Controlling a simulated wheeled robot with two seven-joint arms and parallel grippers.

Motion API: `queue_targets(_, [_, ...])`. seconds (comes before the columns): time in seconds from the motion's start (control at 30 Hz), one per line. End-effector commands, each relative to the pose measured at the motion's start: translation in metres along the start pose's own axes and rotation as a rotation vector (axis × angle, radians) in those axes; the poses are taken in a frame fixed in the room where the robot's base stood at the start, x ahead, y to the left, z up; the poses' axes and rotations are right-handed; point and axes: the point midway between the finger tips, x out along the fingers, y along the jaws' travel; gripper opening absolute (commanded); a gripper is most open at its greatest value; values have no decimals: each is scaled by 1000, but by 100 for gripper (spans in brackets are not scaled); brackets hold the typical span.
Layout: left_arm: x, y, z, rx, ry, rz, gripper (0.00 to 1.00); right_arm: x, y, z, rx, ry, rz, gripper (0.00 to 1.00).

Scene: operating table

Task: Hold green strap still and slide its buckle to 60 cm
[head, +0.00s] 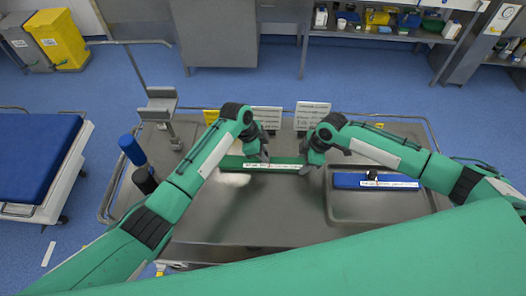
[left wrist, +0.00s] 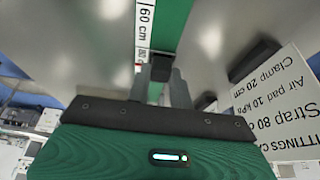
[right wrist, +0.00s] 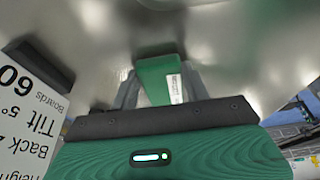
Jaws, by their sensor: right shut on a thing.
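The green strap (head: 285,160) lies across the metal table with a white marked strip along it. My right gripper (head: 307,166) is shut on the strap's right part; the right wrist view shows the green strap (right wrist: 156,72) between its fingers. My left gripper (head: 263,158) is over the strap further left. In the left wrist view the dark buckle (left wrist: 161,68) sits on the strap between the left fingers, which look apart around it. The "60 cm" mark (left wrist: 146,22) is just beyond the buckle in that view. The fingertips are partly hidden in the head view.
A blue strap (head: 348,181) with a black buckle lies in a tray (head: 385,207) at the right. Printed cards (head: 312,115) stand at the table's back. A white pad (head: 232,180) lies by the left gripper. The table's front middle is clear.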

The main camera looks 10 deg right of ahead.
Motion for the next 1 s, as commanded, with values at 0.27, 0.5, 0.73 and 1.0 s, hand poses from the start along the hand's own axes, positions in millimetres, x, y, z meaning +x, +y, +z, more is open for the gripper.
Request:
queue_targets(0.27, [-6, -1, 17, -3, -2, -1, 0, 0, 0, 0, 1, 0, 1, 24])
queue_targets(0.5, [-27, -1, 66, -2, -2, -1, 0, 0, 0, 1, 1, -1, 1, 24])
queue_targets(0.73, [-34, 0, 80, -1, -1, -1, 0, 0, 0, 1, 1, -3, 0, 24])
queue_targets(1.0, [-34, -1, 81, -2, -2, -2, 32, 0, 0, 2, 2, -5, 0, 24])
